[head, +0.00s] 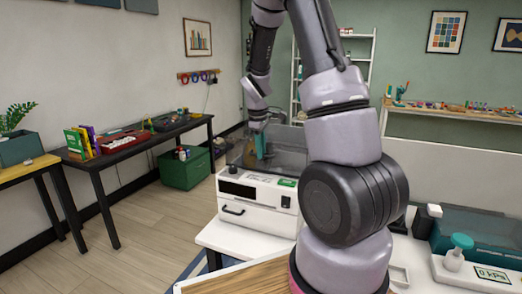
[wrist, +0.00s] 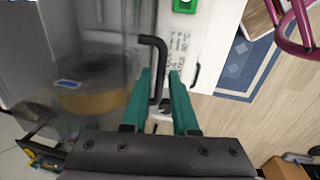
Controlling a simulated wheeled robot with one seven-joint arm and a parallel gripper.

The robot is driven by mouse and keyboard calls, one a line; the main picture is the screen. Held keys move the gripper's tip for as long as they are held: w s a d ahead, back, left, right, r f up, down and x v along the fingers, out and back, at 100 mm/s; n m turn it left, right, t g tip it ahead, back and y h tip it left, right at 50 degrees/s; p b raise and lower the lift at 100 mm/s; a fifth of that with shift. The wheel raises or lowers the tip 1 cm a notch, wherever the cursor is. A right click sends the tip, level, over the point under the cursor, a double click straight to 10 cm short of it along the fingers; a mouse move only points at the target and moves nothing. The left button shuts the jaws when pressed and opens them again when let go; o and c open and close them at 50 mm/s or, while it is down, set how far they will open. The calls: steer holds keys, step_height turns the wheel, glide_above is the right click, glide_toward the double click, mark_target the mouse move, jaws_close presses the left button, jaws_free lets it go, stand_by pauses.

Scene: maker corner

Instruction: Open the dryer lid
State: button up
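The dryer (head: 258,190) is a white box with a dark display and a front drawer handle, left of my arm in the head view. Its clear grey lid (head: 288,137) sits over the base and appears closed. In the wrist view the lid (wrist: 105,50) is at the left, with a tan spool (wrist: 95,98) showing through it. A black bar handle (wrist: 160,52) stands along the lid's edge. In the head view my gripper (head: 260,146) is at the lid.
A white bench (head: 222,238) carries the dryer. A teal-lidded device with a pump and gauge (head: 480,240) stands at the right. A black table (head: 130,150) and a green crate (head: 185,168) are at the left. Open floor lies between.

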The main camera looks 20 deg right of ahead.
steer(key=shift+c, duration=0.4)
jaws_close()
stand_by(1.1)
